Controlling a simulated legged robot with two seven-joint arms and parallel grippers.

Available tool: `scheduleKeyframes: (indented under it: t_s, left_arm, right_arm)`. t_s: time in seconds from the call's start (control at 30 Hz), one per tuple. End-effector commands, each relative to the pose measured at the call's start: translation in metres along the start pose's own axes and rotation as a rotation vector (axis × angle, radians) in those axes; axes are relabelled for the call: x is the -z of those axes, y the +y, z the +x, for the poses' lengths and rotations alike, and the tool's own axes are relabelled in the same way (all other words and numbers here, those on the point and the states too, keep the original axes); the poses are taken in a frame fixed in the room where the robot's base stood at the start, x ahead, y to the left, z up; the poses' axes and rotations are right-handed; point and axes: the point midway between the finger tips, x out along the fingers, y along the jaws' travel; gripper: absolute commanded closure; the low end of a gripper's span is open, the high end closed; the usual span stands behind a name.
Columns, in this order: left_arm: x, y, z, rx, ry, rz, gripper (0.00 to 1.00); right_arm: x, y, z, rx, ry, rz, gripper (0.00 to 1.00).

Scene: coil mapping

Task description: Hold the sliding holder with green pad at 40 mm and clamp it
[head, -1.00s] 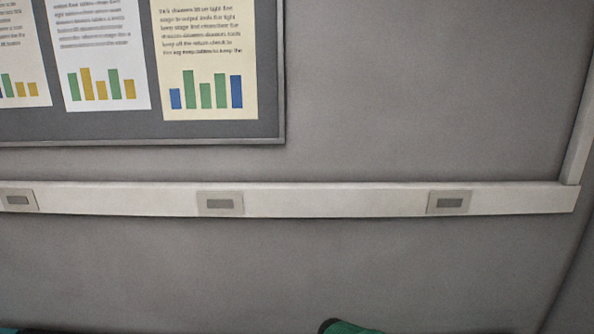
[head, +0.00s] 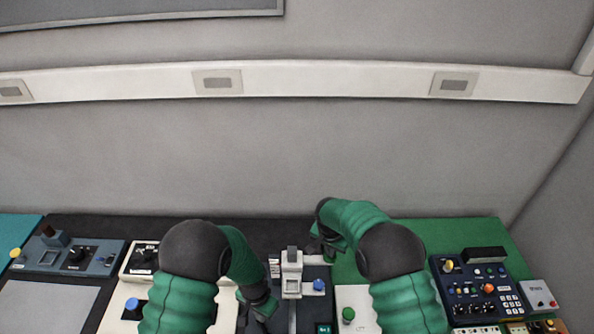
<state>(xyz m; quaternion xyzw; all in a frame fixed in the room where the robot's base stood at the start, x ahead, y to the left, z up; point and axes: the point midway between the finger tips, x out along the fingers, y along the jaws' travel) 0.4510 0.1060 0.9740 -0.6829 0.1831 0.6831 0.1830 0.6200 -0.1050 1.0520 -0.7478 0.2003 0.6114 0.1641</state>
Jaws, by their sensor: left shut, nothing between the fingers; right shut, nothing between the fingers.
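A pale upright block (head: 291,273) with a dark top stands at the centre bottom, on a narrow rail-like apparatus. A blue knob (head: 319,285) is just right of it. I cannot make out a green pad or read a scale. My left gripper (head: 262,311), dark and small, is shut and empty, low and left of the block. My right gripper (head: 322,245) is shut and empty, behind and right of the block, near a pale plate. My green arms cover parts of the bench, and the apparatus runs out of the picture at the bottom.
A blue-grey box with knobs (head: 68,255) and a white meter unit (head: 140,260) stand at the left. A dark control panel (head: 480,290) stands at the right on a green mat (head: 450,236). A green button (head: 348,314) is near my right arm. A grey wall (head: 300,155) closes the back.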

Motion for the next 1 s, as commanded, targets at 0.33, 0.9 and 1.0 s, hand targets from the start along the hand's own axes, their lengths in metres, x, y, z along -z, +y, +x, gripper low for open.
scheduleKeyframes:
  t_s: [0.33, 0.9, 1.0]
  left_arm:
    - [0.0, 0.0, 0.0, 0.0, 0.0, 0.0, 1.0]
    - [0.0, 0.0, 0.0, 0.0, 0.0, 0.0, 1.0]
    - [0.0, 0.0, 0.0, 0.0, 0.0, 0.0, 1.0]
  right_arm:
    - [-0.003, 0.0, 0.01, -0.001, -0.002, 0.0, 1.0]
    - [-0.005, 0.001, 0.017, -0.002, -0.003, -0.001, 1.0]
    - [-0.005, 0.0, 0.02, -0.002, -0.003, -0.001, 1.0]
